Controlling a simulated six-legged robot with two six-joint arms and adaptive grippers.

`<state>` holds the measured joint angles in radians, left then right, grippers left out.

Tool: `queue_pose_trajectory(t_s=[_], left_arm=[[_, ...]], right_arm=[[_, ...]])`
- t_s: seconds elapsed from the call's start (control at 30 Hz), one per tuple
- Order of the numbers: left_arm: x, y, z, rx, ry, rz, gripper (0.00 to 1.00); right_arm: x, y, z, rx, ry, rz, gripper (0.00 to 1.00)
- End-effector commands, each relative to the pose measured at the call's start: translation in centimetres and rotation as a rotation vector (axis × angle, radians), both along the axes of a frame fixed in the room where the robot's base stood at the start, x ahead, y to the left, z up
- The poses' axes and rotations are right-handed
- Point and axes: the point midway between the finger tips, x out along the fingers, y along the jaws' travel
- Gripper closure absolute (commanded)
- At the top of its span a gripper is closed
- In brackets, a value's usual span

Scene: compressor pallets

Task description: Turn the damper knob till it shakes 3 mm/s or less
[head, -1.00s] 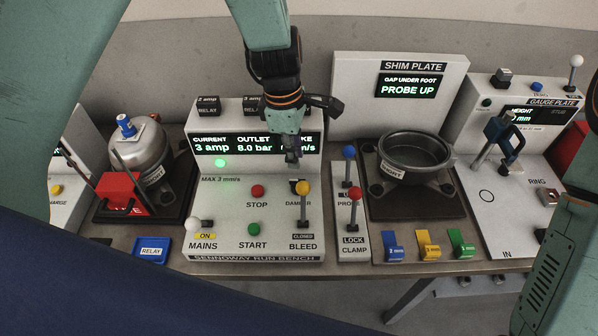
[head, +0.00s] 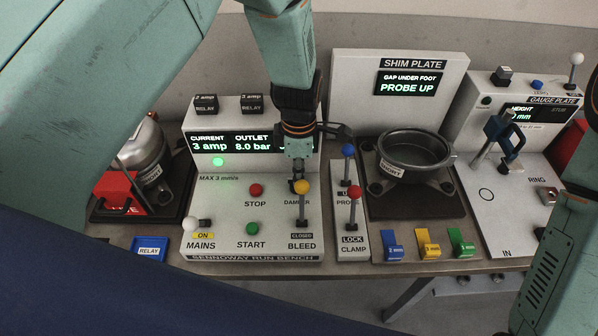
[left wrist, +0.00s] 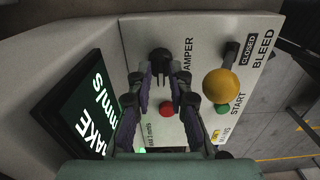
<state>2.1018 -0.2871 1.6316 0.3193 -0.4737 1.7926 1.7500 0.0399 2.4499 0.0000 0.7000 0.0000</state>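The dark damper knob (left wrist: 160,62) stands on the run bench panel above the DAMPER label. My left gripper (left wrist: 159,76) points down at it, with its two fingers apart and the fingertips on either side of the knob. I cannot make out firm contact. In the head view my left gripper (head: 298,178) is over the knob and largely hides it. The bench display (head: 225,143) reads 3 amp and 8.0 bar; my gripper covers the shake reading. In the left wrist view the shake display (left wrist: 85,115) shows mm/s, but its number is cut off. My right gripper is out of view.
The yellow-topped bleed lever (head: 302,188) stands close in front of the knob. The red stop button (head: 256,190) and green start button (head: 252,228) are to the left. The blue-topped probe lever (head: 348,151) and red-topped clamp lever (head: 355,193) are to the right.

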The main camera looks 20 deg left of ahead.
Motion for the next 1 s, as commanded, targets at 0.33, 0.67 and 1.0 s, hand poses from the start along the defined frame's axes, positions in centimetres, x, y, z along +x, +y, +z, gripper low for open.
queue_pose_trajectory(t_s=[0.33,0.67,1.0], left_arm=[[0.08,-0.04,-0.84,0.0,-0.002,0.0,0.81],[0.07,-0.02,-0.82,0.0,-0.001,-0.001,1.0],[0.04,-0.02,-0.74,0.0,-0.001,-0.029,1.0]], right_arm=[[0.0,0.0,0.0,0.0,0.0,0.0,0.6],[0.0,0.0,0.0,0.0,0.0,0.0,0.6],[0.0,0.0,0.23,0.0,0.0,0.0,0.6]])
